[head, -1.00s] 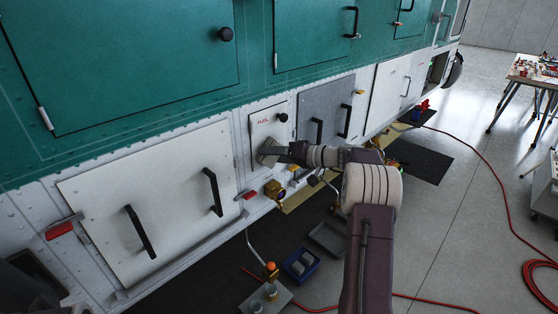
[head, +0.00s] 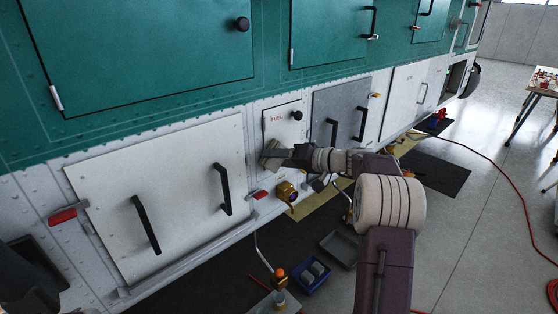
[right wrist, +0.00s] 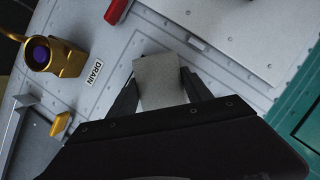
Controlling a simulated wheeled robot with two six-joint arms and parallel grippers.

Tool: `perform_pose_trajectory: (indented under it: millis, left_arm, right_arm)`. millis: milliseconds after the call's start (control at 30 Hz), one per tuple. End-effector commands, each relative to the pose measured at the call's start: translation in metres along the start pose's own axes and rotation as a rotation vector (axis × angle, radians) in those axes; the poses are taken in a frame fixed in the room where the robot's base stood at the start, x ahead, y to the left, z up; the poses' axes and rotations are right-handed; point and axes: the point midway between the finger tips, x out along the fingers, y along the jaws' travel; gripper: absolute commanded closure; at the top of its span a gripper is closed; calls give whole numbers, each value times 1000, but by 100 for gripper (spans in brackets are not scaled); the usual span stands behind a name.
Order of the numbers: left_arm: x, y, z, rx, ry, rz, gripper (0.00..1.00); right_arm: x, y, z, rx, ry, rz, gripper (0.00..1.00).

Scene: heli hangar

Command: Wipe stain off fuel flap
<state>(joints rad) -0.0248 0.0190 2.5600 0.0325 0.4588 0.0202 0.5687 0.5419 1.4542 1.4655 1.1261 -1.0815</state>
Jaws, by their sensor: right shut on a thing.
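The fuel flap (head: 284,122) is a small white panel with red FUEL lettering and a black knob, low on the aircraft's side. My right gripper (head: 273,156) is at the flap's lower left edge in the head view. It is shut on a flat grey-beige pad (right wrist: 158,80), which sits between its two dark fingers in the right wrist view. The pad (head: 268,152) covers the lower left corner of the flap; I cannot tell whether it touches. No stain is clearly visible on the part of the flap that shows.
A large white panel with black handles (head: 165,195) is left of the flap, a grey panel (head: 340,110) right of it. A brass fitting (head: 287,192) sticks out below; it also shows in the wrist view (right wrist: 52,56). A blue bin (head: 312,275) stands on the floor.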

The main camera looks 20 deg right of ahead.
Motion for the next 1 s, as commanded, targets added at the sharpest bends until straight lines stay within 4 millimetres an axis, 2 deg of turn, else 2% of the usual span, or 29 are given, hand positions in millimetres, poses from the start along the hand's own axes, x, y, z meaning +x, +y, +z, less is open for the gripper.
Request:
perform_pose_trajectory:
  millis: [200, 500, 833, 1000]
  left_arm:
    - [23, 0, 2, 0, 0, 0, 64]
    - [40, -1, 4, 0, 0, 0, 64]
    - [40, -1, 4, 0, 0, 0, 64]
    - [48, -1, 5, 0, 0, 0, 64]
  right_arm:
    - [-22, 4, 12, -1, 2, 1, 75]
    - [-52, 2, 23, -1, 1, 0, 75]
    - [-55, 0, 23, 0, 0, 1, 75]
    - [-64, 2, 28, 0, 2, 1, 75]
